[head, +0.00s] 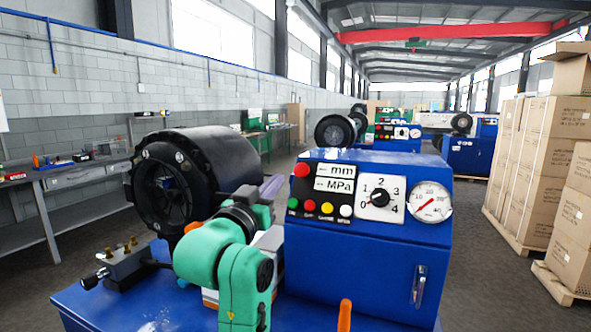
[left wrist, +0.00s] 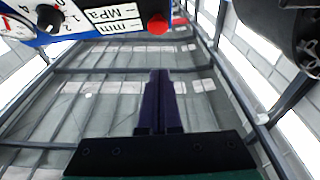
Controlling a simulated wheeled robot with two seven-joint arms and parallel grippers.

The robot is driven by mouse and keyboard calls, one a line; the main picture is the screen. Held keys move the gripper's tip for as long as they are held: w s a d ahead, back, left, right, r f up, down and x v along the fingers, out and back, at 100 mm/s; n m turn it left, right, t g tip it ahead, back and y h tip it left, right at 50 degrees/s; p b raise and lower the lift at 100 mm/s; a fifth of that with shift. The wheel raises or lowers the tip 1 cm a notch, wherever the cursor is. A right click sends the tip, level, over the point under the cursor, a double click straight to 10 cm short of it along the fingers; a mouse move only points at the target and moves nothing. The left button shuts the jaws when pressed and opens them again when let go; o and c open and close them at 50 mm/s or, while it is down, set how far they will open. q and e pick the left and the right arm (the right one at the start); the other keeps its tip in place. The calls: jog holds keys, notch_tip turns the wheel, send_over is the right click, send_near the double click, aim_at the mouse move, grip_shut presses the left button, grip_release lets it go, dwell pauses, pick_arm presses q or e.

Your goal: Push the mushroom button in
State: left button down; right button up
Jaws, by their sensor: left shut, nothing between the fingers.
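The red mushroom button (head: 302,170) sits at the top left of the black panel on the blue control box. It also shows in the left wrist view (left wrist: 158,25) at the top, with the panel upside down. My left gripper (head: 272,187) is shut and empty, its dark purple fingers together. In the head view the fingers are just left of the control box, a little lower than the button. In the left wrist view the fingers (left wrist: 160,75) point up toward the button, with a visible gap in the picture. My right gripper is not in view.
The panel carries small coloured buttons (head: 327,208), a selector dial (head: 379,198) and a gauge (head: 432,202). The black crimper head (head: 170,180) stands left of my gripper. A small fitting block (head: 125,264) is on the blue bench at the left. Stacked cartons (head: 545,150) stand at the right.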

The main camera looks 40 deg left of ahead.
pick_arm(q)
jog(key=w+r+p, duration=0.1)
jog(key=w+p, duration=0.1)
jog(key=p, duration=0.2)
send_near(301, 166)
notch_tip(301, 166, up, 4)
jog(key=w, duration=0.2)
jog(key=w+a+f, duration=0.2)
jog(key=w+f, duration=0.1)
jog(key=shift+w+p, duration=0.2)
jog(key=shift+p, duration=0.2)
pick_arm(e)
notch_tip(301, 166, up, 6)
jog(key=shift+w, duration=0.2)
pick_arm(q)
jog(key=shift+w, duration=0.1)
